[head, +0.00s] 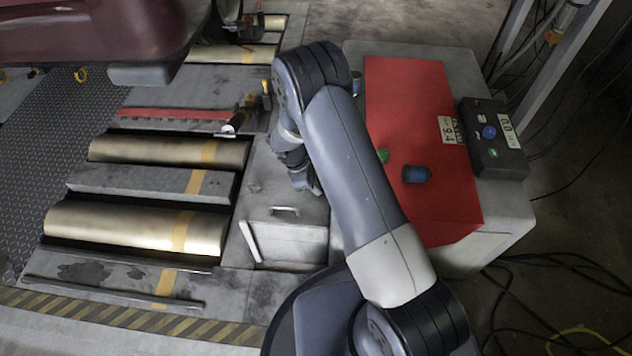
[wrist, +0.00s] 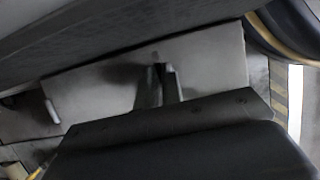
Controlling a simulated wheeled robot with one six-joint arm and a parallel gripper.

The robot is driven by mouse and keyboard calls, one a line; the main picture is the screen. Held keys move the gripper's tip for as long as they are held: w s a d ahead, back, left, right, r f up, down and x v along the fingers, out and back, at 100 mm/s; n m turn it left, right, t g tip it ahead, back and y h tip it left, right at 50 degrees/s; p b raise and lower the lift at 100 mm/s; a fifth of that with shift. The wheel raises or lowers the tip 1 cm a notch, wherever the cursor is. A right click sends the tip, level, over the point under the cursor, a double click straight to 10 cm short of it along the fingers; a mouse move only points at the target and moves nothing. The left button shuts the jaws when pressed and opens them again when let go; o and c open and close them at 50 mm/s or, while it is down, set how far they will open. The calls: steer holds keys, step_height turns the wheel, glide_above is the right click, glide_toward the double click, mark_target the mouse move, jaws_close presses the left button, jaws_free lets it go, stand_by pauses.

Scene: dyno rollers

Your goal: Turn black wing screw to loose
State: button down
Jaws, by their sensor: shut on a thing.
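My gripper (head: 312,186) points down beside the grey roller housing in the head view, partly covered by my own arm. In the wrist view my gripper (wrist: 160,84) reaches over a pale grey plate, its fingers close together. A small dark piece (wrist: 162,70) shows at the fingertips and appears to be the black wing screw, held between them. Most of it is hidden by the fingers, so its turn angle cannot be told. The black wing screw does not show in the head view.
Brass rollers (head: 140,230) lie left of my gripper. A dark red body (head: 90,35) overhangs the upper left.

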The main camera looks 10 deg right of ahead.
steer(key=c, duration=1.6)
jaws_free()
steer(key=shift+s+a, duration=0.1)
steer(key=shift+o, duration=0.2)
steer(key=shift+r, duration=0.1)
steer(key=p+v, duration=0.3)
steer(key=v, duration=0.7)
steer(key=shift+r, duration=0.4)
steer(key=shift+s+f, duration=0.1)
steer(key=shift+f, duration=0.05)
steer(key=b+x, duration=0.3)
steer(key=x, duration=0.8)
steer(key=shift+a+f, duration=0.1)
steer(key=shift+w+r+m+g+b, duration=0.25)
steer(key=shift+m+g+b, duration=0.25)
steer(key=shift+m, duration=0.4)
